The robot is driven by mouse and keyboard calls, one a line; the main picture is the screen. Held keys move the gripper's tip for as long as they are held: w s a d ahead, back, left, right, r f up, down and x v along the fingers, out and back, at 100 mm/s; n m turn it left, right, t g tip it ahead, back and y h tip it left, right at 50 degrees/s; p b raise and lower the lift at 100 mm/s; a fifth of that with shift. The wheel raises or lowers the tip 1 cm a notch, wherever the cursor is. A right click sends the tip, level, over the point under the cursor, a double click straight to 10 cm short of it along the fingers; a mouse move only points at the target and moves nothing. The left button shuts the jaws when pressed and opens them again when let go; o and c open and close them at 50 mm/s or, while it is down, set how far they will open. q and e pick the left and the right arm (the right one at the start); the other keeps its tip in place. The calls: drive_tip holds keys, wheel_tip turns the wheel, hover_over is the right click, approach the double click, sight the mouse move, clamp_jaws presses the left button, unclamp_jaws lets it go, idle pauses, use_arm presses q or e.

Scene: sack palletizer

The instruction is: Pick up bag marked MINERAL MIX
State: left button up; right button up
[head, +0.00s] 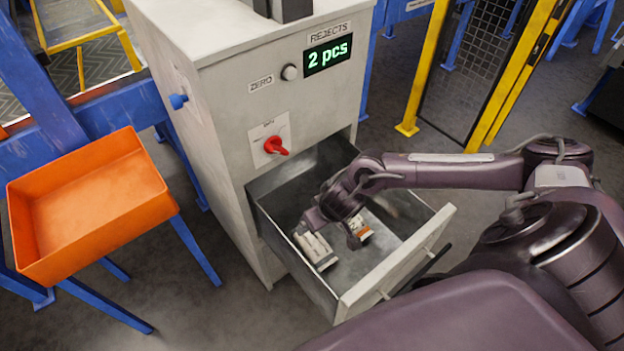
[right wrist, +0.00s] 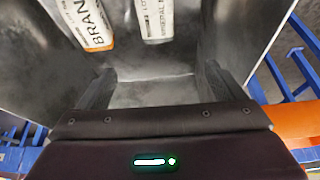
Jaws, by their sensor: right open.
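The bag marked MINERAL MIX (head: 316,251) is a small white sack lying in the open drawer, on the left in the head view. Its small lettering is only partly readable in the right wrist view (right wrist: 154,18), where the bag lies at the top middle. A second sack, marked BRAN with an orange band (head: 352,238), lies just right of it; it also shows at top left in the right wrist view (right wrist: 85,22). My right gripper (head: 330,231) is open and empty, inside the drawer area by the two sacks. My left gripper is out of view.
The grey metal drawer (head: 405,212) has raised walls around the sacks. The cabinet (head: 222,98) carries a red knob (head: 275,146) and a display (head: 328,54) reading 2 pcs. An orange bin (head: 95,195) stands left on blue legs.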

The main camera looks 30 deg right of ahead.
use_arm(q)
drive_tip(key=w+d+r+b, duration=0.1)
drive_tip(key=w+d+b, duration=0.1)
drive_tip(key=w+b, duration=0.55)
use_arm(e)
drive_tip(key=b, duration=0.1)
approach(315, 243)
drive_tip(key=shift+w+a+f, duration=0.35)
drive_tip(key=shift+w+f, duration=0.15)
drive_tip(key=shift+f, duration=0.15)
drive_tip(key=b+x, duration=0.2)
drive_tip(key=x, duration=0.1)
drive_tip(key=b+x, duration=0.1)
drive_tip(key=shift+s+f, duration=0.3)
drive_tip(key=b+x, duration=0.2)
drive_tip(key=x, duration=0.3)
drive_tip(key=shift+d+b, duration=0.25)
drive_tip(key=shift+b, duration=0.15)
drive_tip(key=shift+w+f, duration=0.2)
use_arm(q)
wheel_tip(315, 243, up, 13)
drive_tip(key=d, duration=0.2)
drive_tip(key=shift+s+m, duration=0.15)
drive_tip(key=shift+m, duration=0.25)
use_arm(e)
drive_tip(key=shift+c, duration=0.3)
drive_tip(key=c, duration=1.2)
drive_tip(key=shift+r, duration=0.1)
drive_tip(key=shift+c, duration=0.4)
drive_tip(key=shift+r, duration=0.1)
